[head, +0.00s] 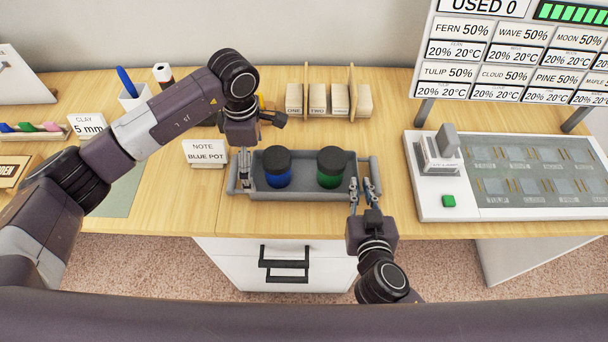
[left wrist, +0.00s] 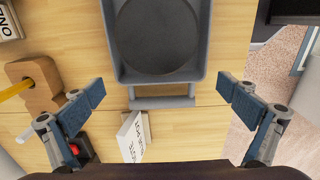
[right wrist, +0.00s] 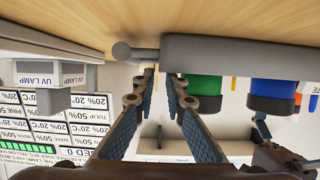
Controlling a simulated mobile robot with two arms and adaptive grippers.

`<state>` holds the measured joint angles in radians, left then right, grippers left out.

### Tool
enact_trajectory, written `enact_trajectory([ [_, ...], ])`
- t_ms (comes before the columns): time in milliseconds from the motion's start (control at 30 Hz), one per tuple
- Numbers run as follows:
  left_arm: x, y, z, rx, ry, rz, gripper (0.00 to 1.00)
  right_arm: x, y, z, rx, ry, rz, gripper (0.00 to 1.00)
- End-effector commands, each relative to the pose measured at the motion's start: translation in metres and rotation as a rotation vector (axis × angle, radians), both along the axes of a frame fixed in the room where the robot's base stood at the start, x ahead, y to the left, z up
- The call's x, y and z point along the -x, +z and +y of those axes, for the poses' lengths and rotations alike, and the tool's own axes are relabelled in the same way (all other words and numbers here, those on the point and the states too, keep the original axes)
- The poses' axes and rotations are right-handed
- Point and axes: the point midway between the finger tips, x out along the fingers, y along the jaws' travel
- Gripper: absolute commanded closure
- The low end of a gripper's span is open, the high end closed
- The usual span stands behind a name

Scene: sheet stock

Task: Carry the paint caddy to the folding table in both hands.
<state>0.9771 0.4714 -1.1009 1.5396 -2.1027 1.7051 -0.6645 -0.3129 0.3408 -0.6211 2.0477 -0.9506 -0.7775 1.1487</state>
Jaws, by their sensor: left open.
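The paint caddy is a grey tray (head: 300,191) on the table, with a bar handle at each end. It holds a blue pot (head: 278,168) and a green pot (head: 331,167), both with black lids. My left gripper (head: 243,180) is open at the caddy's left end. In the left wrist view the left handle (left wrist: 162,102) lies between its wide-apart fingers (left wrist: 165,92), touching neither. My right gripper (head: 361,186) is at the caddy's right end with a gap between its fingers. In the right wrist view, the fingertips (right wrist: 162,77) are close to the handle (right wrist: 122,51). No folding table can be identified.
A note card (head: 206,152) reading "BLUE POT" stands left of the caddy. Labelled blocks (head: 318,98) stand behind it. A UV lamp unit (head: 440,152) is on the right, under a display board (head: 515,52). A white drawer cabinet (head: 278,266) is below the table's front edge.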

Motion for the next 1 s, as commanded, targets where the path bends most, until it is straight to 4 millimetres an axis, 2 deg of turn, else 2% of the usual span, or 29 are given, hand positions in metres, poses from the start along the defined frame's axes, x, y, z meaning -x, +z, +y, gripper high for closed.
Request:
enact_trajectory([
  [100,0.001,-0.016,-0.001,0.001,0.0,0.003,0.0,-0.023,-0.007,0.0,0.002,0.0,-0.003,0.88],
  [333,0.0,-0.035,0.0,0.0,-0.001,0.001,0.0,-0.051,-0.018,0.0,0.001,-0.001,-0.002,0.88],
  [500,0.0,-0.041,0.0,0.001,-0.001,0.0,0.0,-0.059,-0.021,0.0,-0.001,-0.001,-0.001,0.88],
  [767,0.0,-0.041,0.0,0.001,-0.001,-0.001,0.0,-0.06,-0.022,0.0,-0.001,-0.001,0.0,0.88],
  [900,0.0,-0.041,0.0,0.001,-0.001,-0.001,0.12,-0.06,-0.022,0.0,-0.001,-0.001,0.0,1.0],
  [1000,0.0,-0.041,0.0,0.001,-0.001,-0.001,0.23,-0.06,-0.022,0.0,-0.001,-0.001,0.0,1.0],
])
